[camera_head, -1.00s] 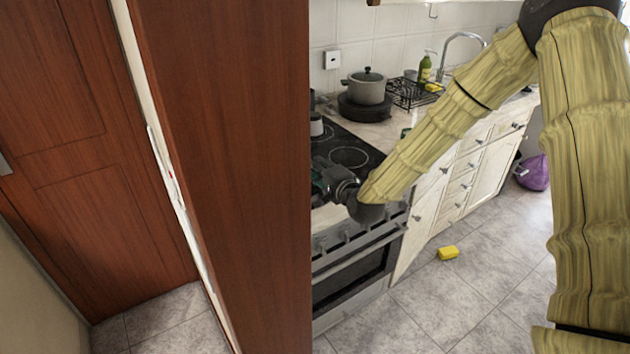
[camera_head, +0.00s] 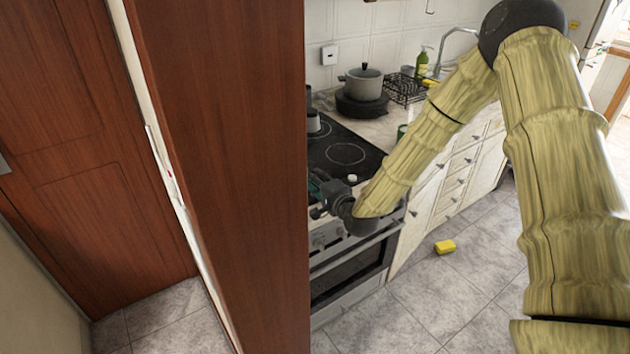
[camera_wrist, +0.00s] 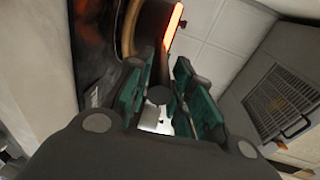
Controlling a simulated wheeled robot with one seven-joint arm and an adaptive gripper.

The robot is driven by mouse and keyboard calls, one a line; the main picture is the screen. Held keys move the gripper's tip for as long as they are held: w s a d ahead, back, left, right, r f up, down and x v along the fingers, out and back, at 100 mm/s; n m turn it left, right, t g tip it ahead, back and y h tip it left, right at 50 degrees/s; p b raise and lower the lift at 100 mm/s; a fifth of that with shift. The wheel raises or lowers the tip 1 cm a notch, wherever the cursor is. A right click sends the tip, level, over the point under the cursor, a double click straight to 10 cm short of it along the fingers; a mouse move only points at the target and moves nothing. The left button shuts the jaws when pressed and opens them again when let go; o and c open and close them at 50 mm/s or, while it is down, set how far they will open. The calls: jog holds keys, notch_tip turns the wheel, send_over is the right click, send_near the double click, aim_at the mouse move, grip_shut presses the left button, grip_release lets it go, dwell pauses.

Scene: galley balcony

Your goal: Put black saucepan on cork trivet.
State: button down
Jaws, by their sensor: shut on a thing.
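My gripper (camera_head: 318,190) is over the front left of the stove, partly cut off by the wooden panel. In the wrist view its green-padded fingers (camera_wrist: 157,95) are closed around a dark, narrow piece, which looks like the handle of the black saucepan (camera_wrist: 155,60). A dark, glossy curved body fills the upper left of that view and seems to belong to the same pan. In the head view the pan is hidden behind the panel. I cannot make out the cork trivet in either view.
A tall brown wooden panel (camera_head: 215,180) blocks the left-centre. A grey lidded pot (camera_head: 364,84) stands on a dark round base on the counter, near a black wire rack (camera_head: 405,90). The black stovetop (camera_head: 345,152) has bare room.

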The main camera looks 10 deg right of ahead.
jog(key=c, duration=1.3)
grip_release()
jog(key=shift+f, duration=0.1)
jog(key=shift+o, duration=0.2)
jog(key=shift+r, duration=0.2)
jog(key=b+v, duration=0.3)
jog(key=v, duration=0.9)
